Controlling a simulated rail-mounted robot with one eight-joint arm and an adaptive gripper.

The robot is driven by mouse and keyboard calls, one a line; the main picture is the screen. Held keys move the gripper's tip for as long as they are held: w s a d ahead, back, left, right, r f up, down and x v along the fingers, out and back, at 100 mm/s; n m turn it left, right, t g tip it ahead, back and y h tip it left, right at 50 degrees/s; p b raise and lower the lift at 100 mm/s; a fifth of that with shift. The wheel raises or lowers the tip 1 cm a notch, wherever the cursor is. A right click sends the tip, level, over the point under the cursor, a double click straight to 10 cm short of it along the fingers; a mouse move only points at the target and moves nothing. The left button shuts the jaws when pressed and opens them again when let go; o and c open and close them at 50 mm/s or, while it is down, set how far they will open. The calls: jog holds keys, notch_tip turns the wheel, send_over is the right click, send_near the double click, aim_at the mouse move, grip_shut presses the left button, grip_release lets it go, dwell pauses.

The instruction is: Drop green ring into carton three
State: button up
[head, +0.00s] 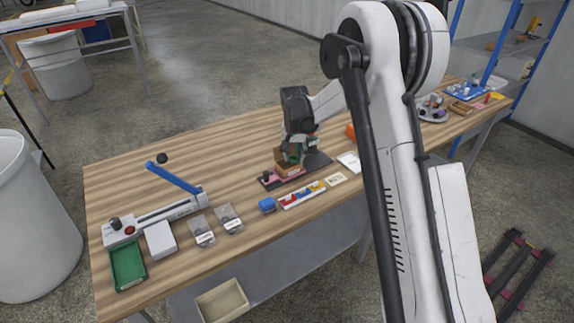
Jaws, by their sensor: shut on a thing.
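My gripper (297,147) is over the middle of the workbench, pointing down, shut on a green ring (293,154). The ring is small in the view and partly covered by the fingers. A small brown open carton (288,168) stands on a dark and pink base right below the gripper. The ring is at the carton's top, and I cannot tell whether it is inside the rim or just above it. No number on the carton can be read, so I cannot tell which carton is number three.
A blue-handled lever tool (175,177), a green tray (127,265) and clear boxes (229,218) are at the left. The wooden bench (235,142) is clear behind.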

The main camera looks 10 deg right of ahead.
jog(key=shift+f, duration=0.3)
jog(key=o, duration=0.9)
jog(key=r, duration=0.4)
jog(key=s+r, duration=0.1)
jog(key=r, duration=0.7)
jog(key=shift+s+a, duration=0.2)
jog(key=shift+a, duration=0.1)
